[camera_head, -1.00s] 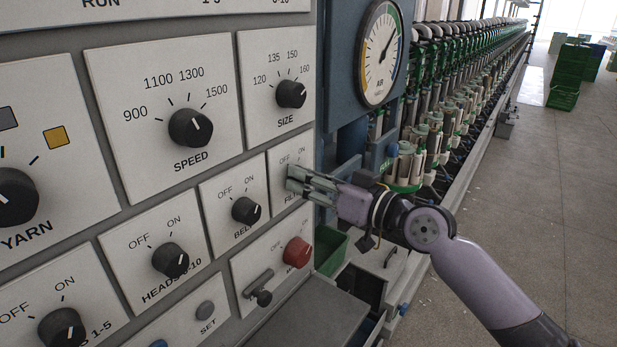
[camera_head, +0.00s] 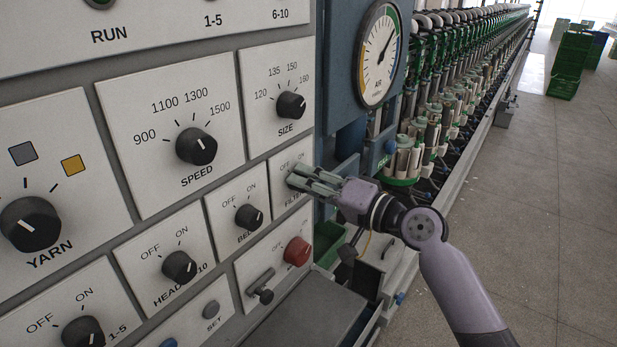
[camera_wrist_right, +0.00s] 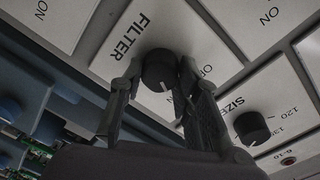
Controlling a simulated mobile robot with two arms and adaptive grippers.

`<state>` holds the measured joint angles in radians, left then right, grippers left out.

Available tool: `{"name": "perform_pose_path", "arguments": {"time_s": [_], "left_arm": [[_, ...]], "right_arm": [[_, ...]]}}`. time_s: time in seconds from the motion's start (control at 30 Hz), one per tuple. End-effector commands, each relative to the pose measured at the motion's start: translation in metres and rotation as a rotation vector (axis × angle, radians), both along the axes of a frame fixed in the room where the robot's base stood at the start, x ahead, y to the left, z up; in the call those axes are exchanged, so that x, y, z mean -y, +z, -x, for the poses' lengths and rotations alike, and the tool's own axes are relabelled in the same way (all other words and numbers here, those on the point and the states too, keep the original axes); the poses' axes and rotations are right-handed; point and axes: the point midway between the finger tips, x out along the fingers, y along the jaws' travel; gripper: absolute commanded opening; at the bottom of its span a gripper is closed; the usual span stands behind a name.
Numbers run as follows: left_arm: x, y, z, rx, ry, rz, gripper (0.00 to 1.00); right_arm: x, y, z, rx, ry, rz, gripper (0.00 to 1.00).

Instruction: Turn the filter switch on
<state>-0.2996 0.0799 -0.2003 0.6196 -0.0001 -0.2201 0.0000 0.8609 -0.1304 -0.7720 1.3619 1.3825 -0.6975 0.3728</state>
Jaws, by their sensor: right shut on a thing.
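The filter switch is a round black knob on a white plate (camera_head: 279,197) at the right of the grey panel. In the head view my right gripper (camera_head: 297,178) covers the knob. In the right wrist view the black filter knob (camera_wrist_right: 158,70) sits between the fingertips of my right gripper (camera_wrist_right: 160,84), which is shut on it. A light pointer line shows on the knob, aimed down in that view, away from the FILTER lettering. OFF is partly visible beside the right finger; the ON mark is hidden there. My left gripper is not in view.
The SIZE knob (camera_head: 291,105) is above, the BELT knob (camera_head: 249,217) to the left, and a red knob (camera_head: 297,251) below. A pressure gauge (camera_head: 380,55) and a row of spindles stand to the right. Open floor (camera_head: 540,200) lies farther right.

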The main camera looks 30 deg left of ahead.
Motion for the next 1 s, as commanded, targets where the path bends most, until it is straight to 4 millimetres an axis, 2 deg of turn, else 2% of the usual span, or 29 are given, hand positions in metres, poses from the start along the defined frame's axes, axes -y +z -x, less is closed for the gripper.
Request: {"name": "perform_pose_path", "arguments": {"time_s": [0.3,0.8,0.83,1.0], "left_arm": [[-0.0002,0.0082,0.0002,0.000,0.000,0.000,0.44],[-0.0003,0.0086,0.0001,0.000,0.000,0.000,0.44],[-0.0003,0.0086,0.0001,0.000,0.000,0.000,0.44],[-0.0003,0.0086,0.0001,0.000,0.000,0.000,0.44]], "right_arm": [[0.0001,0.0001,-0.0007,-0.107,-0.001,-0.015,0.02],[0.0002,-0.0005,-0.0007,-0.124,-0.001,-0.018,0.02],[0.0002,-0.0005,-0.0007,-0.123,-0.001,-0.017,0.31],[0.0002,-0.0004,-0.0007,-0.122,-0.001,-0.017,0.43]]}}
